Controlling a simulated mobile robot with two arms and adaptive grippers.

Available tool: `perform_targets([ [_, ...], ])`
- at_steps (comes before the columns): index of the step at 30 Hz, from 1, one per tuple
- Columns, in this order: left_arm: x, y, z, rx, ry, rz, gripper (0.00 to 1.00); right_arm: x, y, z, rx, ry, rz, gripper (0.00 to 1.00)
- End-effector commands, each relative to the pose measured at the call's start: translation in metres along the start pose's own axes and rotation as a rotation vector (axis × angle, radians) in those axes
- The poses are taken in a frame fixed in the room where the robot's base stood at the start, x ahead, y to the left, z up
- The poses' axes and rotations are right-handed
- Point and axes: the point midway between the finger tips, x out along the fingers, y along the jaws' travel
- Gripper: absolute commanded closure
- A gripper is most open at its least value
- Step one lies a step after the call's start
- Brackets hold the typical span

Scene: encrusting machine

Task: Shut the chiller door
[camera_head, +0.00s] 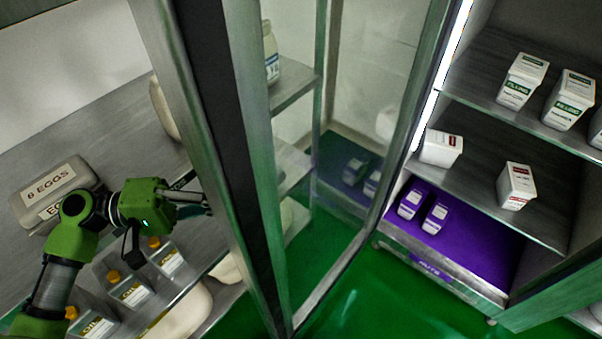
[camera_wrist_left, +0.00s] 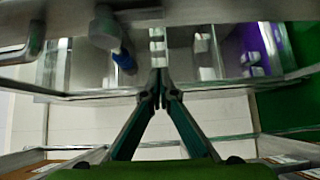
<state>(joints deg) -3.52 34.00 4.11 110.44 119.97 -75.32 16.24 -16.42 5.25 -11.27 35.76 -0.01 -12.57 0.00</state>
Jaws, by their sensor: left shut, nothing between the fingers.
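The chiller door (camera_head: 222,130) stands open in the head view, a tall glass panel with a metal frame and a dark edge strip. Its far upright is beside the lit edge of the chiller (camera_head: 478,165), whose shelves are exposed at right. My left gripper (camera_head: 208,203) is shut and empty at the left side of the door's near upright. Its tips are at or very near the frame; I cannot tell if they touch. In the left wrist view the closed fingers (camera_wrist_left: 160,80) point at a metal frame bar. My right gripper is not in view.
An egg carton (camera_head: 50,190) and several oil bottles (camera_head: 130,288) with orange caps stand on metal shelving at left, close to my left arm. Green floor (camera_head: 400,300) shows clear below the door.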

Motion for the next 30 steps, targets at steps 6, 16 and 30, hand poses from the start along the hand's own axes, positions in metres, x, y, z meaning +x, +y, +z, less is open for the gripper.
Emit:
perform_targets([
  [6, 0.015, 0.013, 0.000, -0.007, -0.008, 0.028, 1.00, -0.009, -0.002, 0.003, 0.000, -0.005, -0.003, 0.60],
  [16, 0.074, 0.015, 0.000, -0.006, -0.006, 0.027, 1.00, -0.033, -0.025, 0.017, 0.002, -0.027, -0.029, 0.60],
  [30, 0.098, 0.011, 0.000, -0.005, -0.004, 0.023, 1.00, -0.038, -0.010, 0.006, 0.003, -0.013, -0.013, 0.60],
])
